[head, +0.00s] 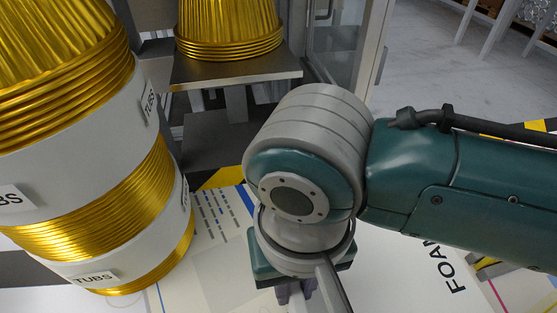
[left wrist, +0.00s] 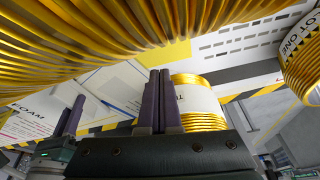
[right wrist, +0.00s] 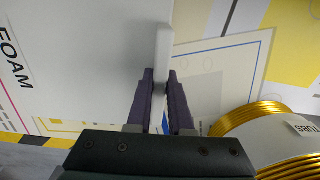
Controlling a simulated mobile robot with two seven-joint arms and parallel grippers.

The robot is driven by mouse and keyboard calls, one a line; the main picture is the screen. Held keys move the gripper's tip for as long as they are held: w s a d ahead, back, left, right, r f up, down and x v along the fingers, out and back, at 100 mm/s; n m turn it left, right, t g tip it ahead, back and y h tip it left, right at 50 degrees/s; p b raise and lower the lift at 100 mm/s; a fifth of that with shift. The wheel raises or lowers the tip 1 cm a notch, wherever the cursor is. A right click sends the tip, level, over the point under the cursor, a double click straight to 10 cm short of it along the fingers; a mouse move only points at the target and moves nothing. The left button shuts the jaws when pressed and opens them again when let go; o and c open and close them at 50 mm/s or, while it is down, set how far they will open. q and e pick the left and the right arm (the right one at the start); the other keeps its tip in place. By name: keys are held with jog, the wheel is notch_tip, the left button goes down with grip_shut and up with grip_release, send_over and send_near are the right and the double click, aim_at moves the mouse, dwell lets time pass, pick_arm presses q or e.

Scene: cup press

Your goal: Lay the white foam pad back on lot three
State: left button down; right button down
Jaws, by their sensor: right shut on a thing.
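The white foam pad (right wrist: 164,52) shows edge-on in the right wrist view, a narrow white upright strip between the fingers. My right gripper (right wrist: 160,90) is shut on it, above the printed table. A tub stack labelled "LOT ONE" (left wrist: 297,38) is at that view's right edge. I cannot read a lot three label.
A large stack of gold tubs with white bands (head: 90,110) fills the left of the head view, close to my right wrist. More gold tubs (head: 230,30) stand on a grey platform (head: 240,68) behind. A printed "FOAM" area (right wrist: 60,60) lies on the table.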

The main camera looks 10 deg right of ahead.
jog(key=shift+f, duration=0.3)
jog(key=c, duration=0.8)
grip_release()
jog(key=shift+r, duration=0.1)
